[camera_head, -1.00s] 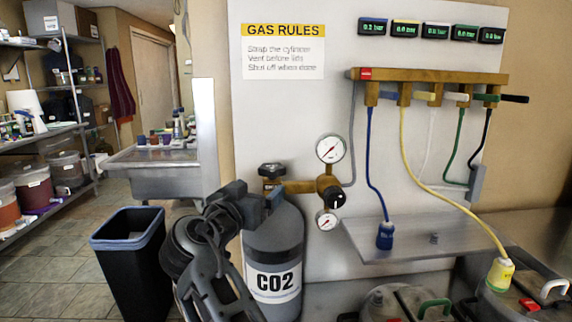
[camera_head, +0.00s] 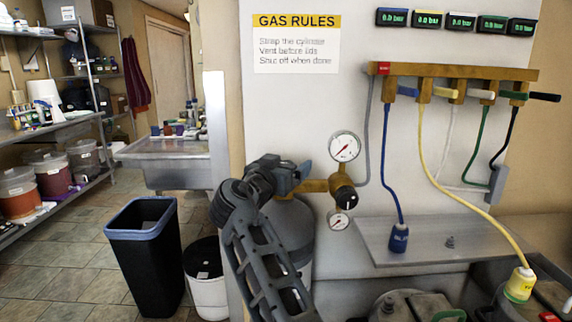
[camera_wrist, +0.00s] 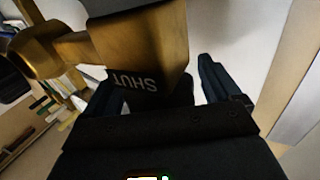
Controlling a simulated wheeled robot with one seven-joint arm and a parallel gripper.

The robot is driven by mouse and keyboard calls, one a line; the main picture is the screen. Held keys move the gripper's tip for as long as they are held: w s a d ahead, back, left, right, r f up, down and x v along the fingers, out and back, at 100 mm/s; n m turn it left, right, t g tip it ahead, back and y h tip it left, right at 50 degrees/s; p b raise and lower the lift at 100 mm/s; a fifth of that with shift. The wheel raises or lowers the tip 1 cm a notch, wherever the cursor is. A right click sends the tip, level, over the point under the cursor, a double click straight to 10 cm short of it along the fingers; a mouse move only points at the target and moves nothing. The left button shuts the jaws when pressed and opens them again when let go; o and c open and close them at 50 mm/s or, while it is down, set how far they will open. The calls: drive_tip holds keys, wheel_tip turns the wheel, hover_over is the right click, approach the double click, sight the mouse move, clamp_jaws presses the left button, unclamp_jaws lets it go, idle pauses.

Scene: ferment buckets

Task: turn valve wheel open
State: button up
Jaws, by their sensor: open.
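The CO2 cylinder (camera_head: 291,222) stands by the white panel, partly behind my arm. In the head view my gripper (camera_head: 291,174) is at the cylinder's top and hides the valve wheel there. In the wrist view the brass valve body (camera_wrist: 150,45) with the word SHUT fills the upper middle. A dark grey edge (camera_wrist: 105,4) above it may be the wheel's underside. My gripper (camera_wrist: 157,75) is open, with one finger on each side of the brass body in the picture. I cannot tell whether the fingers touch it.
Brass pipe leads right to a regulator (camera_head: 345,197) with an upper gauge (camera_head: 344,146) and a lower gauge (camera_head: 338,220). A black bin (camera_head: 145,262) and a white bucket (camera_head: 206,283) stand left of my arm. A steel shelf (camera_head: 450,240) and hoses are on the right.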

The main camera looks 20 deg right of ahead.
drive_tip(key=c, duration=1)
drive_tip(key=shift+c, duration=0.2)
